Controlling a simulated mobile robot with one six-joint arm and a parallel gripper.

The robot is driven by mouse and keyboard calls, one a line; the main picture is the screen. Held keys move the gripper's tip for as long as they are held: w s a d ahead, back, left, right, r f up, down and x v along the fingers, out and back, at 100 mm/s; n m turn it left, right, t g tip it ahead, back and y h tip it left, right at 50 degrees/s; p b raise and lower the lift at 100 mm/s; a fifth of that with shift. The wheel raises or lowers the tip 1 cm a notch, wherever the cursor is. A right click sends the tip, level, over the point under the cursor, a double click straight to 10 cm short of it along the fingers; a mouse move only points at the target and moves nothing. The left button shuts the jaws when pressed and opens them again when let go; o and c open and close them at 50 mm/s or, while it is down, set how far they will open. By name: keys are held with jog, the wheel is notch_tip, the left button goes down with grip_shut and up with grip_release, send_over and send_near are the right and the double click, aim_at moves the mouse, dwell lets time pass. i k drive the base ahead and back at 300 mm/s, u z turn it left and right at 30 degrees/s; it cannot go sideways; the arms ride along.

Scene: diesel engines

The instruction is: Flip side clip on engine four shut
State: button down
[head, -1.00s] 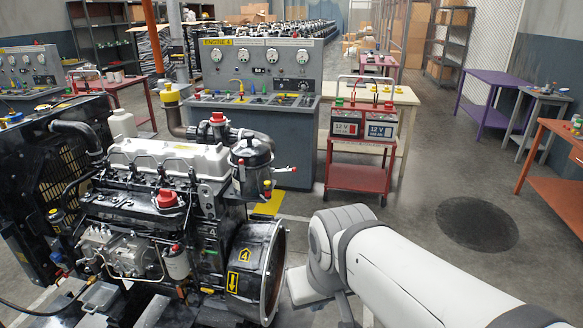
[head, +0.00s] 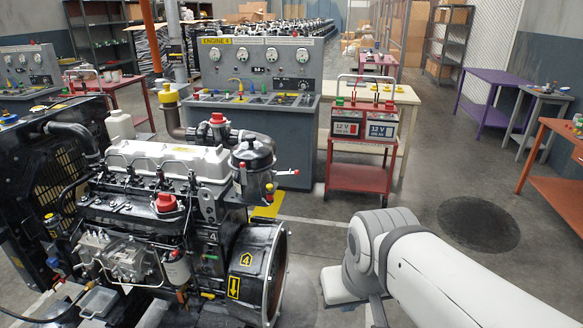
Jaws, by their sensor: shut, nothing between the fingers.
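The engine marked 4 (head: 165,200) stands at the left, with a white top cover and a yellow 4 on its round housing (head: 258,275). A black canister (head: 252,165) with a domed top is mounted at its right rear. My white arm is at the lower right, apart from the engine. My gripper is not visible.
A grey test bench (head: 262,75) with gauges stands behind the engine. A red cart (head: 358,178) with two 12 V batteries (head: 362,125) stands right of it. Purple (head: 490,85) and orange (head: 555,180) tables line the right. Open floor lies right of the cart.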

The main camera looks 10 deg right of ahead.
aim_at(296, 172)
jog(key=i, duration=0.95)
jog(key=z, duration=0.05)
